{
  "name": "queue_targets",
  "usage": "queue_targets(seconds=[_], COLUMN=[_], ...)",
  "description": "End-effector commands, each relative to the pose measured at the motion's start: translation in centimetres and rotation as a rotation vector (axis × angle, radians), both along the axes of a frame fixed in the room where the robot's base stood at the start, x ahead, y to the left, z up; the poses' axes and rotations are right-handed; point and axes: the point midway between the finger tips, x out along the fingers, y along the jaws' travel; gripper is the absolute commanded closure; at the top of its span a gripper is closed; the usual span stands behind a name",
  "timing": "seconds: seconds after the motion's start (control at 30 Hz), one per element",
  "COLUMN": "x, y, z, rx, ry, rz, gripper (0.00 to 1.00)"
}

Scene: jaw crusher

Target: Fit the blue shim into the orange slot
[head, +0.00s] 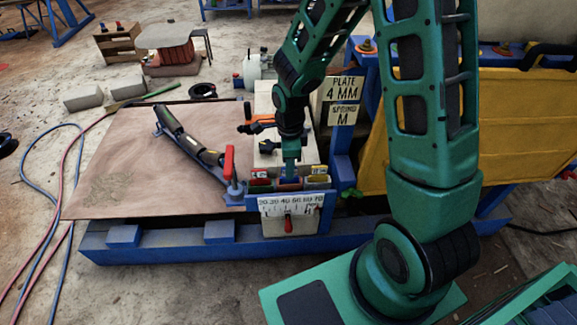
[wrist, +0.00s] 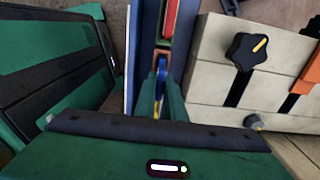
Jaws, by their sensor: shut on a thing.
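My gripper (head: 291,166) points down over the row of slots on the blue rack in the head view. In the wrist view its green fingers (wrist: 162,100) are shut on the blue shim (wrist: 161,72), a thin upright strip between them. The orange slot (wrist: 162,54) shows as a small orange-brown rim right at the shim's far end. It also shows in the head view (head: 290,185), directly below my gripper. The shim's lower edge is hidden, so I cannot tell whether it is inside the slot or just above it.
A red piece (wrist: 171,17) stands in a neighbouring green-rimmed slot. A pale block with a black knob (wrist: 246,51) lies close to the right in the wrist view. A scale plate (head: 290,212) with a red pointer is below the slots. A red-handled lever (head: 229,165) stands left.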

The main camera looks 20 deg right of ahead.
Motion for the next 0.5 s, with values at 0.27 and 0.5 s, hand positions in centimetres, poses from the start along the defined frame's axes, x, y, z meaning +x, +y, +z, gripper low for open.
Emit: queue_targets(seconds=[0.27,0.5], x=[0.0,0.02], y=[0.01,0.02], z=[-0.07,0.16], rx=[0.0,0.0], ry=[0.0,0.0], rz=[0.0,0.0], gripper=[0.68,0.68])
